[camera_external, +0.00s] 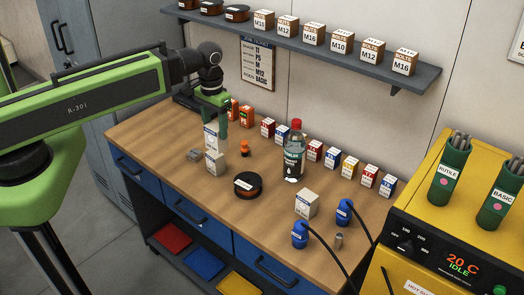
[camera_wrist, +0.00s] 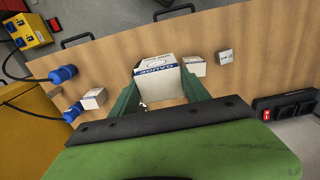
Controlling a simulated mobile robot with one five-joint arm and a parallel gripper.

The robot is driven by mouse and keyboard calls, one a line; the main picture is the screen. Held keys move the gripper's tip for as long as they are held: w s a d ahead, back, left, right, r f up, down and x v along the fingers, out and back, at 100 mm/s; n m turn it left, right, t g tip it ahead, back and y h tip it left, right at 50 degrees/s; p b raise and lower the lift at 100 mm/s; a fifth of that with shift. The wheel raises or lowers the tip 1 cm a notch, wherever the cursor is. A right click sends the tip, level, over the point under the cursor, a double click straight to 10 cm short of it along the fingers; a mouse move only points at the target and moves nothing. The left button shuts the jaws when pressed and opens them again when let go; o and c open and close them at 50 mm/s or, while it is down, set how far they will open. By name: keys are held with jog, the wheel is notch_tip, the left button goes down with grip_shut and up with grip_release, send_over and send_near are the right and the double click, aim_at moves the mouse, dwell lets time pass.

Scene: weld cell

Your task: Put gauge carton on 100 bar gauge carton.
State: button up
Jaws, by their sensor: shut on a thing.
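My gripper (camera_external: 214,120) is shut on a white carton with a blue band (camera_external: 211,137), over the left part of the bench. In the wrist view my gripper (camera_wrist: 161,88) has a green finger on either side of this carton (camera_wrist: 160,78), whose label reads GAUGE. A smaller-looking white carton (camera_external: 215,162) shows just below it in the external view; whether they touch is unclear. Another white carton (camera_external: 306,203) stands near the front right, by the blue plugs, and in the wrist view at left (camera_wrist: 94,98). I cannot read which one says 100 bar.
A black tape roll (camera_external: 248,185), an orange item (camera_external: 244,148) and a small grey block (camera_external: 194,155) lie nearby. A bottle with a red cap (camera_external: 294,152) stands mid-bench, before a row of small boxes. Blue plugs (camera_external: 300,234) with cables sit front right.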

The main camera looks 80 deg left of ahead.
jog(key=a+f+b, duration=0.3)
jog(key=a+f, duration=0.1)
jog(key=s+a+f+b, duration=0.1)
jog(key=a+f+b, duration=0.2)
jog(key=b, duration=0.1)
jog(key=s+a+f+b, duration=0.1)
jog(key=a+f+b, duration=0.3)
jog(key=shift+a+f, duration=0.3)
jog(key=shift+a, duration=0.05)
jog(key=shift+r, duration=0.25)
jog(key=shift+f, duration=0.25)
jog(key=o, duration=1.5)
jog(key=shift+r, duration=0.1)
